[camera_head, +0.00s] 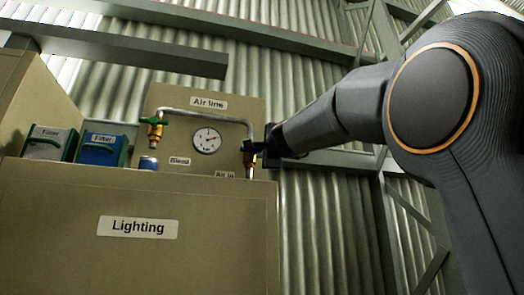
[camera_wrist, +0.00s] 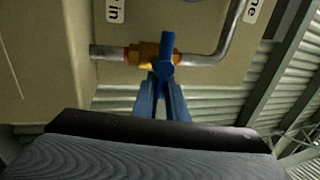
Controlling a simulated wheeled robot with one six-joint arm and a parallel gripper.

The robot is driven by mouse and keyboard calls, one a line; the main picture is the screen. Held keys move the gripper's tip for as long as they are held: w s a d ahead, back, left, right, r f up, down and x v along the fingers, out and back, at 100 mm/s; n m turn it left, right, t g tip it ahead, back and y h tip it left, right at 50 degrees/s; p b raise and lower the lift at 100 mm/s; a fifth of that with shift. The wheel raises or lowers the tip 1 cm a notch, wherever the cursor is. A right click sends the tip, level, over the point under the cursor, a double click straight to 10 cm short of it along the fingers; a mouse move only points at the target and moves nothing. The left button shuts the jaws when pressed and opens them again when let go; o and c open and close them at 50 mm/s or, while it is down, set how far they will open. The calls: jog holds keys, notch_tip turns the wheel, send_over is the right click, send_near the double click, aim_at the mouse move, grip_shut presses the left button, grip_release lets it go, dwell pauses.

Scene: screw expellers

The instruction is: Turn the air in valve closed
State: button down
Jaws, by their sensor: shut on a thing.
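The air in valve has a brass body (camera_wrist: 140,54) on a grey pipe, with a blue handle (camera_wrist: 167,45). In the wrist view the handle looks crosswise to the pipe. In the head view the blue handle (camera_head: 254,147) shows at the right edge of the Air line panel, above the "Air in" label (camera_head: 225,175). My gripper (camera_wrist: 161,82) has slim blue fingers close together, shut on the near end of the handle. The exact contact is partly hidden, as handle and fingers are alike in colour.
A corrugated wall (camera_head: 330,230) and beams lie behind.

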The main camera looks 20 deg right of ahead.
dwell(0.4)
jog(key=c, duration=1.7)
grip_release()
jog(key=shift+d, duration=0.1)
jog(key=shift+c, duration=0.2)
jog(key=b+v, duration=0.2)
jog(key=v, duration=0.6)
jog(key=shift+w, duration=0.1)
